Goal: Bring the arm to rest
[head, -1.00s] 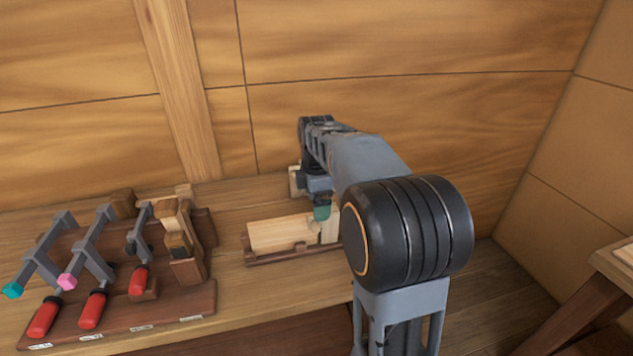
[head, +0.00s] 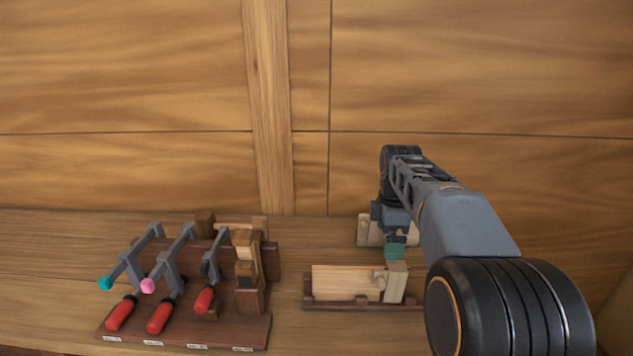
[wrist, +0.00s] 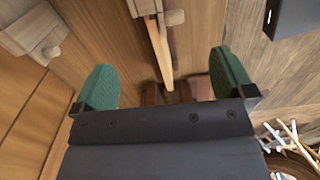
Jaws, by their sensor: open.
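My arm reaches out over the bench from the lower right of the head view. My gripper (head: 394,250) hangs at its far end, above the back right of a small wooden rack. In the wrist view my gripper (wrist: 165,85) shows two green fingers spread wide apart with nothing held between them. A light wooden board (wrist: 158,45) edge-on lies below and beyond the gap. In the head view the rack (head: 350,307) holds a pale board (head: 345,283) and a block (head: 396,283). The gripper partly hides what is behind it.
A dark wooden stand (head: 190,332) with several red-handled clamps (head: 160,316) is on the left of the bench (head: 60,240). A pale block (head: 368,230) sits behind the gripper near the plank wall (head: 450,70). Bare bench lies between stand and rack.

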